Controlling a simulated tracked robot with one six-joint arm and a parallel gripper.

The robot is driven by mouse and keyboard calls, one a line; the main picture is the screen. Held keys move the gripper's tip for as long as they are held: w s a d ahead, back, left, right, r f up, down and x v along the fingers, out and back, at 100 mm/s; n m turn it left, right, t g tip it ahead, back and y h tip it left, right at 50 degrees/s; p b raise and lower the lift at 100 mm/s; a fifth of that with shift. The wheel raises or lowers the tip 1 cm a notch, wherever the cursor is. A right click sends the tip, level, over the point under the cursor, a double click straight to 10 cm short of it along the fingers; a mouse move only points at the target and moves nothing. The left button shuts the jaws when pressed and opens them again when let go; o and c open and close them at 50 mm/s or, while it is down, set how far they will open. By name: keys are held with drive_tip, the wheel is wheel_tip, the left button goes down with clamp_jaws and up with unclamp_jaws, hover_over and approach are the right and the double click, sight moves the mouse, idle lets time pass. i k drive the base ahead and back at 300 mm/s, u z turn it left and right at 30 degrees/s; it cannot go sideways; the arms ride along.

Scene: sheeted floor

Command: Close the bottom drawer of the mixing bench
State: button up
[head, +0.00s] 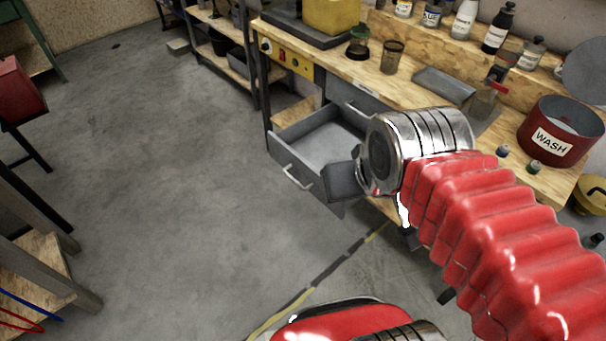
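The mixing bench (400,95) has a wooden top and stands at the upper middle. A grey metal drawer (318,140) below its top is pulled out and looks empty. Its front faces lower left and carries a pale bar handle (297,178). A grey panel (365,92), perhaps a shut upper drawer, lies above it. My gripper (343,182) shows as a dark block by the right end of the open drawer's front. My wrist and red-sleeved arm hide the drawer's right side. I cannot tell whether the gripper touches the drawer, and its fingers are not clear.
Bottles, jars and a red WASH pot (558,132) stand on the bench top. A yellow container (331,16) sits at its back left. A shelf rack (225,50) stands beyond the bench. A wooden stand (40,270) is at lower left. The grey floor (180,180) between is clear.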

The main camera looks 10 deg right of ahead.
sight(328, 134)
drive_tip(key=u, duration=0.05)
drive_tip(key=i, duration=1)
drive_tip(key=u, duration=0.3)
drive_tip(key=k, duration=0.9)
drive_tip(key=u, duration=0.5)
drive_tip(key=k, duration=0.5)
drive_tip(key=u, duration=0.45)
drive_tip(key=i, duration=1.2)
drive_tip(key=u, duration=0.1)
